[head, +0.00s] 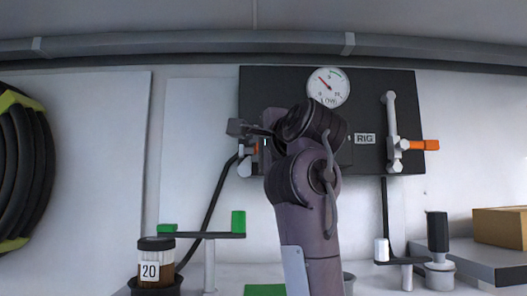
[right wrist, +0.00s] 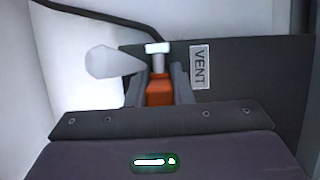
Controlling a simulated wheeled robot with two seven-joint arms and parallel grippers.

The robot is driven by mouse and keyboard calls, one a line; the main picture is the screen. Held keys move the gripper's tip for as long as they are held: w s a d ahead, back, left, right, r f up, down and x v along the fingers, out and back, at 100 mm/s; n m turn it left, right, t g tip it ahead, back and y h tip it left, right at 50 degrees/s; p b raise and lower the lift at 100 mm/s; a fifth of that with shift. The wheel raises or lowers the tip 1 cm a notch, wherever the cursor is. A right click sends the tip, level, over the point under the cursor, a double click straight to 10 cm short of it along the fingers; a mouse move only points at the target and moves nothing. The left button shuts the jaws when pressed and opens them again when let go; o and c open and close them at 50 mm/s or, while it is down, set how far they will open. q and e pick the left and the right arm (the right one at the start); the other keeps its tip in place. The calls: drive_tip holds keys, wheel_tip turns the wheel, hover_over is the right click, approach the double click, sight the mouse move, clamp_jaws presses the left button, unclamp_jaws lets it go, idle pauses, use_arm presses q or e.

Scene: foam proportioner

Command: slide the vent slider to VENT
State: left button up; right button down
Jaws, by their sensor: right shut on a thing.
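The vent slider is an orange block (right wrist: 159,90) on a pale metal stem with a white cap, beside the VENT label (right wrist: 200,67) in the right wrist view. My right gripper (right wrist: 160,88) is shut on the orange block, one grey finger on each side. In the head view the right gripper (head: 249,132) reaches the left edge of the dark panel (head: 378,85), and only a sliver of orange shows there. My wrist hides most of the slider and its label. My left gripper is in neither view.
A round gauge (head: 328,87) sits above my wrist. A RIG label (head: 365,139) and a valve with an orange handle (head: 424,145) are to the right. A pale rounded fitting (right wrist: 108,63) is close to the left of my fingers. A jar marked 20 (head: 155,262) stands lower left.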

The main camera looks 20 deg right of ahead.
drive_tip(key=c, duration=1.4)
unclamp_jaws()
drive_tip(key=shift+a, duration=0.15)
drive_tip(key=shift+o, duration=0.6)
drive_tip(key=shift+a, duration=0.2)
drive_tip(key=shift+s+d+f+b, duration=0.1)
drive_tip(key=shift+s+d+b, duration=0.15)
drive_tip(key=shift+s+b, duration=0.1)
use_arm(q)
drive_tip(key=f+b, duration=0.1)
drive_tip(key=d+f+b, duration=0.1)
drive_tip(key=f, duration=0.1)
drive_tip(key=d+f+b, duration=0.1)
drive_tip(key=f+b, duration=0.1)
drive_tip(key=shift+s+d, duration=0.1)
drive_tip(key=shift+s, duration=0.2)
use_arm(e)
drive_tip(key=s, duration=0.7)
drive_tip(key=shift+d, duration=0.15)
